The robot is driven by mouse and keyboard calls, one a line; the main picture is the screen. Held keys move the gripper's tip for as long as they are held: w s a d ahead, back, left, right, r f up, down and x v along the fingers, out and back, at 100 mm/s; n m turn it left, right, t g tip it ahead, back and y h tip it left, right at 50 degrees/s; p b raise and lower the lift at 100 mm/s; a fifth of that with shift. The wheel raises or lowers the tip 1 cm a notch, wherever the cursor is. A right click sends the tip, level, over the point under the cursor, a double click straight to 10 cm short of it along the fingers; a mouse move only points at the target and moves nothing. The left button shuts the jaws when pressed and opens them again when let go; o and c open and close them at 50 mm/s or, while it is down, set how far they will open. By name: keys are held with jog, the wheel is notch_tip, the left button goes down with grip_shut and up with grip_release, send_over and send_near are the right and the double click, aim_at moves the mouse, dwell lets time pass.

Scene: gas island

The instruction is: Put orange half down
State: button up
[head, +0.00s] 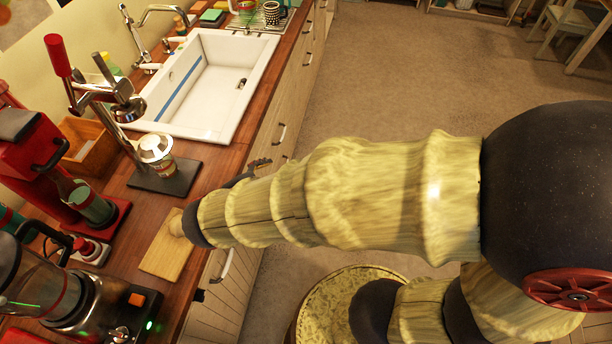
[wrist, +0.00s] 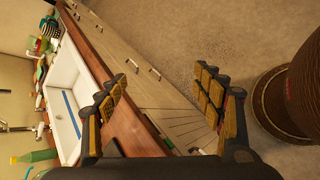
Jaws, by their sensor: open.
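My gripper (wrist: 160,82) is open in the wrist view, with its two padded fingers wide apart and nothing between them. In the head view only a small part of it (head: 260,166) shows beyond my arm, at the counter's front edge. I cannot make out an orange half in either view. A wooden cutting board (head: 160,250) lies near the counter's front edge. A small pale rounded thing (head: 177,226) at its right end is partly hidden by my arm, and I cannot tell what it is. A lever press (head: 100,85) with a red handle stands behind, over a dark base (head: 165,180).
A cup with a white top (head: 157,156) stands on the press base. A white sink (head: 205,85) is beyond. A red machine (head: 25,150), a wooden box (head: 85,145) and a blender (head: 60,290) crowd the left. The floor (head: 400,80) right of the cabinets is clear.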

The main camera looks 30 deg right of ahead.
jog(key=s+d+r+m+y, duration=0.4)
jog(key=s+r+m+y, duration=0.3)
jog(key=m, duration=1)
jog(key=v, duration=0.5)
jog(key=shift+s, duration=0.15)
jog(key=shift+d+r, duration=0.1)
jog(key=shift+r, duration=0.05)
jog(key=shift+f+b, duration=0.95)
jog(key=shift+b, duration=0.05)
